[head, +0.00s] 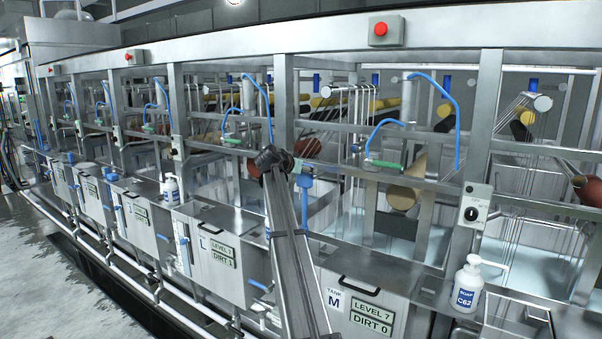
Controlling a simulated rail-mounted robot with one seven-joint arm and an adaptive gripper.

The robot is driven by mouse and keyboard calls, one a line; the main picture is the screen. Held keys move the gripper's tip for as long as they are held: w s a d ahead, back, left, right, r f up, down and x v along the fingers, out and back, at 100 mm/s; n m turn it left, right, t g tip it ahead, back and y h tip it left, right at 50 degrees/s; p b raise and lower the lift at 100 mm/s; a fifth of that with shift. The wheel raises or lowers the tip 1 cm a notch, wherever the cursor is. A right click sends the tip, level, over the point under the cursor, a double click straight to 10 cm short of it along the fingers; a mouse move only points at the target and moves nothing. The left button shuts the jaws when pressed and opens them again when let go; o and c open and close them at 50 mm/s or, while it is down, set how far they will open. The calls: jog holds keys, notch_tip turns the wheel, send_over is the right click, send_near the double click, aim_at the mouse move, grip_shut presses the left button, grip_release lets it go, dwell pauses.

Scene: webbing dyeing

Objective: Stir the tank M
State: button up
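Tank M (362,322) is a metal tank at the bottom centre of the head view. Its front carries a white "TANK M" label (334,300) and green-framed plates reading "LEVEL 7" and "DIRT 0". A black handle (373,287) is on its top edge. My arm rises from the bottom edge, left of the label, and partly covers the tank's left side. Its dark end, seemingly my gripper (275,160), is above and to the left of tank M, in front of the metal frame. The fingers are too small and dark to read. I see no stirring tool clearly.
Tank L (220,262), reading "LEVEL 7" and "DIRT 1", stands to the left. Metal posts, crossbars and blue hoses (440,88) border the openings. A soap bottle (467,284) stands at right, below a switch box (474,206). Rollers and webbing strands lie behind the frame.

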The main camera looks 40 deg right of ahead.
aim_at(304, 227)
jog(key=shift+s+f, duration=0.25)
jog(key=shift+f, duration=0.45)
notch_tip(304, 227, down, 3)
jog(key=shift+f+b, duration=0.2)
jog(key=shift+b, duration=0.2)
jog(key=shift+w+f+b, duration=0.1)
jog(key=shift+f+b, duration=6.85)
jog(key=shift+f, duration=2.9)
